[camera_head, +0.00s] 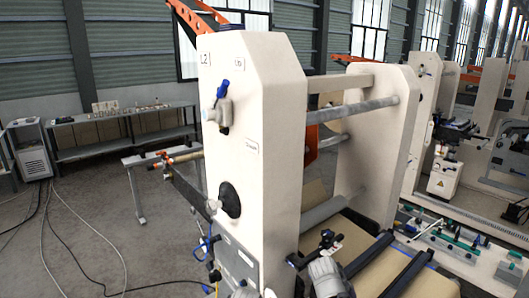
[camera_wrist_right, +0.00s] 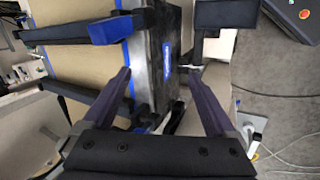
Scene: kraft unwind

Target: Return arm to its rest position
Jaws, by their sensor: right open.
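My right gripper (camera_wrist_right: 160,72) shows in the right wrist view with its two dark fingers spread apart and nothing held between them. Beyond the fingertips is a dark panel with a blue label (camera_wrist_right: 168,68); I cannot tell how far off it is. In the head view, a grey and black arm part, which looks like mine, stands at the bottom centre (camera_head: 328,276), in front of the cream machine's right side. Its fingers cannot be made out there. My left gripper is in neither view.
A tall cream machine frame (camera_head: 250,110) marked L2 fills the middle of the head view. Rollers (camera_head: 345,112) and brown sheet (camera_head: 375,268) lie to its right. A grey bench (camera_head: 120,135) stands back left. Cables (camera_head: 75,225) cross the open floor at left.

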